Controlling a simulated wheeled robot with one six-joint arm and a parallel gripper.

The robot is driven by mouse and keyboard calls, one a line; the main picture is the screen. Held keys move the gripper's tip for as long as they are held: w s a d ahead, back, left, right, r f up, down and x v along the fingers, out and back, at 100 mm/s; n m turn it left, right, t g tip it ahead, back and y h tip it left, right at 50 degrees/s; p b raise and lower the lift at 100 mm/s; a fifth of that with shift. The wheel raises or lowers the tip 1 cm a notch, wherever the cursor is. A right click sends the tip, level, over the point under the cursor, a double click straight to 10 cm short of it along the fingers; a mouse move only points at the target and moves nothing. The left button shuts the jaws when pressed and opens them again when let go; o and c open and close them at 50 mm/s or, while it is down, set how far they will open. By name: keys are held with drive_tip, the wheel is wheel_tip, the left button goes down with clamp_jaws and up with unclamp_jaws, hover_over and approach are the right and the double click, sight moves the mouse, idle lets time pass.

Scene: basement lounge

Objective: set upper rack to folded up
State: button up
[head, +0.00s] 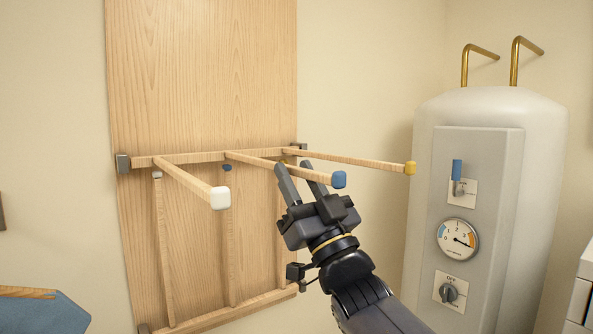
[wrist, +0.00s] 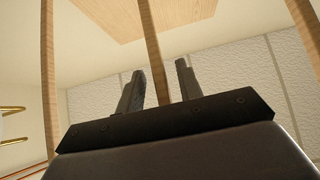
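The upper rack (head: 186,158) is a wooden bar across the board with three rods sticking out from the wall.
A lower rack (head: 222,314) has its rods upright against the wooden board (head: 200,70), caps at the top. A white tank (head: 540,180) with brass pipes, gauge and switches stands to the right. A blue item (head: 45,312) is at lower left.

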drive_tip(key=shift+w+a+r, duration=0.1)
drive_tip(key=shift+w+r, duration=0.1)
drive_tip(key=shift+c, duration=0.5)
clamp_jaws()
